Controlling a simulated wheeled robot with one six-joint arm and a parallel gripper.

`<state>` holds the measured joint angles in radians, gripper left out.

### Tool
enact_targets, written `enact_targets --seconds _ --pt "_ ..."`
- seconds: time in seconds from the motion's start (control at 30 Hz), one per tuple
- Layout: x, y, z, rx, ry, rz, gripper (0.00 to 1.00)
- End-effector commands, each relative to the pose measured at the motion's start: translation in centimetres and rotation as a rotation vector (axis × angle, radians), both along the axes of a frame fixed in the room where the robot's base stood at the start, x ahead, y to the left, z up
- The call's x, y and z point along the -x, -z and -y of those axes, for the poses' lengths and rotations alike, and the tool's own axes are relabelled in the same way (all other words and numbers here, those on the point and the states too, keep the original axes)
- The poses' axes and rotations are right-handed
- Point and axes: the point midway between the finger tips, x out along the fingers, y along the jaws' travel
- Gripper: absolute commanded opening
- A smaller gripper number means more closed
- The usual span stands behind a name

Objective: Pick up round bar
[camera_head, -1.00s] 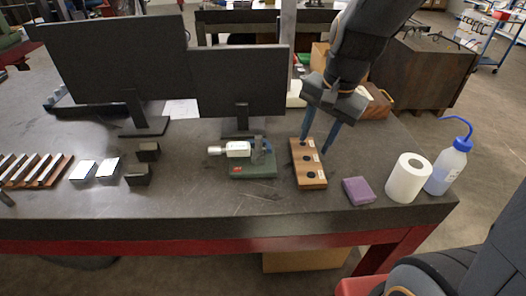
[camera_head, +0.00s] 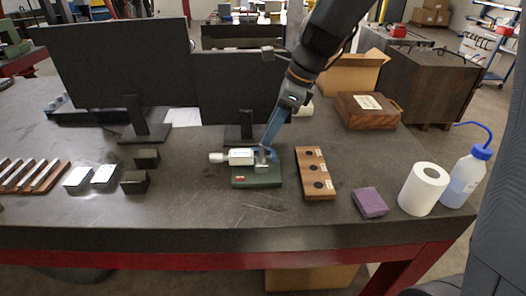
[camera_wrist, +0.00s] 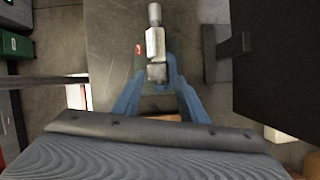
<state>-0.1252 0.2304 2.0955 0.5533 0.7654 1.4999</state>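A small grey metal piece (camera_head: 262,158), perhaps the round bar, stands at the right end of a white-and-silver measuring device on a green base (camera_head: 257,181). Its outline is partly hidden by my gripper, so I cannot be sure of its shape. My gripper (camera_head: 267,144) reaches down to it from the upper right. In the wrist view, the blue fingers of my gripper (camera_wrist: 157,84) are apart, with a grey piece (camera_wrist: 158,71) between or just beyond the tips. Contact cannot be made out. A wooden block (camera_head: 315,173) with dark round spots and labels lies just right of the base.
A purple block (camera_head: 370,202), a white paper roll (camera_head: 423,188) and a blue-capped bottle (camera_head: 467,176) stand at the right. Two monitors (camera_head: 118,65) stand behind. Dark blocks (camera_head: 134,182) and a wooden rack (camera_head: 33,176) are at the left. The front table strip is clear.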

Motion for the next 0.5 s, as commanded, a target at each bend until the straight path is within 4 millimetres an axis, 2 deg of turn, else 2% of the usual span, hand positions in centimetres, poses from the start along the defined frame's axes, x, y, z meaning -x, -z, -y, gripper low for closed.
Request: enact_targets --seconds 0.27,0.5 --pt "0.0 3.2 -1.4 0.002 -0.001 -0.002 0.39" --pt "-0.1 3.8 -1.6 0.002 -0.001 0.001 0.39"
